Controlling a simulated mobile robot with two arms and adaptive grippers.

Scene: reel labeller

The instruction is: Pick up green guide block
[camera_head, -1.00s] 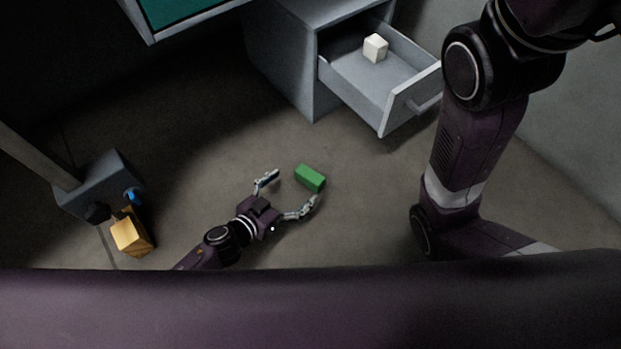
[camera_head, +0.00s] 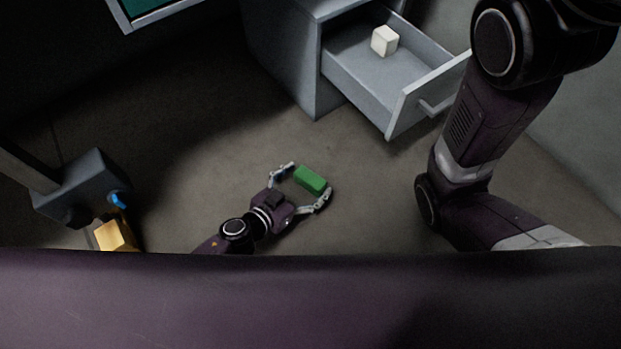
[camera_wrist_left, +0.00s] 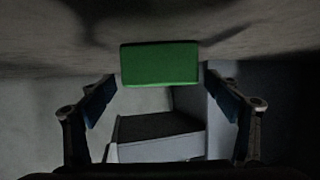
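The green guide block (camera_head: 312,180) lies on the floor in the middle of the head view. My left gripper (camera_head: 305,181) is open, with its fingers reaching to either side of the block's near end. In the left wrist view the green guide block (camera_wrist_left: 160,64) shows at upper centre, in line with the gap between the two spread fingers (camera_wrist_left: 165,105). There is a visible gap on each side of it, so it is not gripped. My right gripper is not in view; only my right arm shows at the right.
A grey cabinet's open drawer (camera_head: 362,82) holds a white cube (camera_head: 384,41). A grey stand base (camera_head: 85,185) and a yellow block (camera_head: 115,236) are at the left. A teal-topped table (camera_head: 150,8) is at upper left. Floor around the green block is clear.

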